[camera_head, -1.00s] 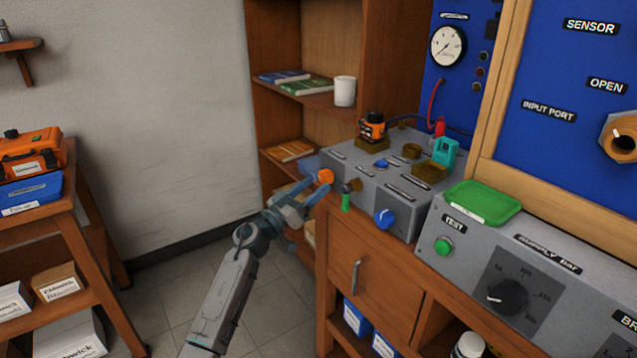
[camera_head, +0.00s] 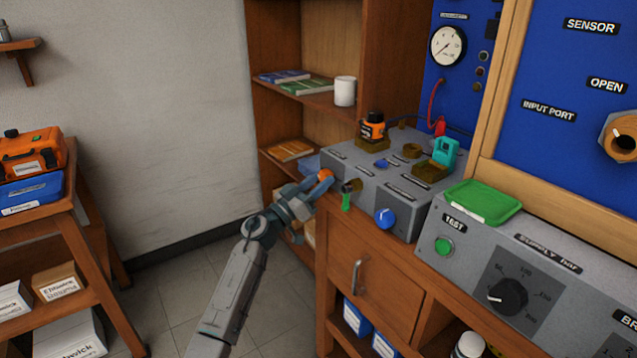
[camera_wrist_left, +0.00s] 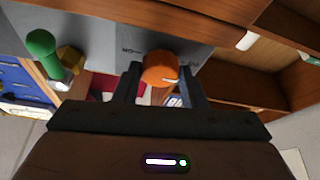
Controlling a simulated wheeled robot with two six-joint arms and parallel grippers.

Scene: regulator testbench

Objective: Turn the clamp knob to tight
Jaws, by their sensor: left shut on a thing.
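The clamp knob is an orange round knob (camera_head: 325,176) on the left side of the grey testbench box (camera_head: 407,217). It also shows in the left wrist view (camera_wrist_left: 160,69), between my fingers. My left gripper (camera_head: 318,184) is shut on the orange knob, with one finger on each side of it. A pale mark shows on the knob's face in the wrist view. My right gripper is not in view.
A green-handled brass fitting (camera_head: 347,196) sits close beside the knob. A blue knob (camera_head: 385,218) is on the box front. A wooden shelf (camera_head: 300,86) stands behind. A green tray (camera_head: 482,203) lies at right. Open floor (camera_head: 165,290) is at left.

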